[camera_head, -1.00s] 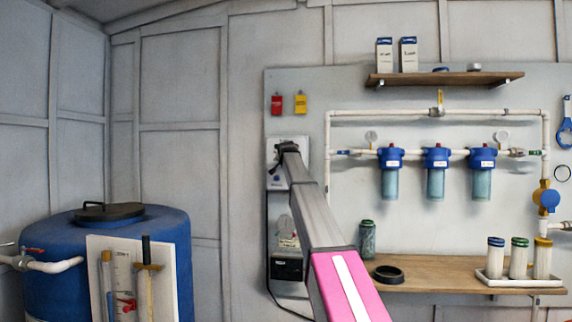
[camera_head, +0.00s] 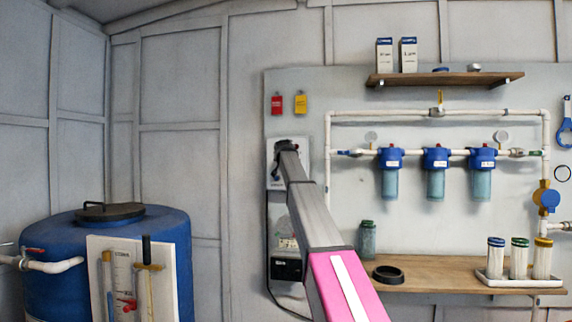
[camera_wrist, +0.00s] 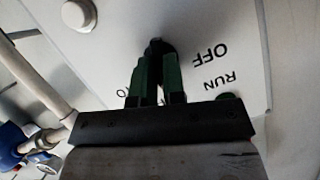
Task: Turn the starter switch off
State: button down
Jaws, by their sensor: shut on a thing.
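The starter switch is a small dark knob (camera_wrist: 154,46) on a pale panel in the wrist view. The panel (camera_wrist: 215,28) carries the words OFF and RUN, seen upside down, to the right of the knob. My gripper (camera_wrist: 156,62), with green fingers, is shut on the knob. The fingers hide most of it, so I cannot tell which word it points at. In the head view my gripper (camera_head: 284,148) is against the light switch box (camera_head: 271,182) on the wall, and my arm covers part of it.
Blue filter housings (camera_head: 436,160) on white pipes are to the right. A wooden bench (camera_head: 430,272) stands below them. A blue tank (camera_head: 50,240) stands at left.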

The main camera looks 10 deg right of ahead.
jog(key=n+h, duration=0.1)
jog(key=n, duration=0.1)
jog(key=n+g+h, duration=0.1)
jog(key=n, duration=0.1)
jog(key=n+h, duration=0.2)
jog(key=shift+w+a, duration=0.15)
jog(key=shift+a, duration=0.2)
jog(key=shift+n, duration=0.3)
dwell(0.4)
jog(key=c, duration=1.2)
grip_release()
jog(key=v, duration=1)
jog(key=shift+s+a, duration=0.2)
jog(key=shift+a, duration=0.1)
jog(key=shift+r, duration=0.1)
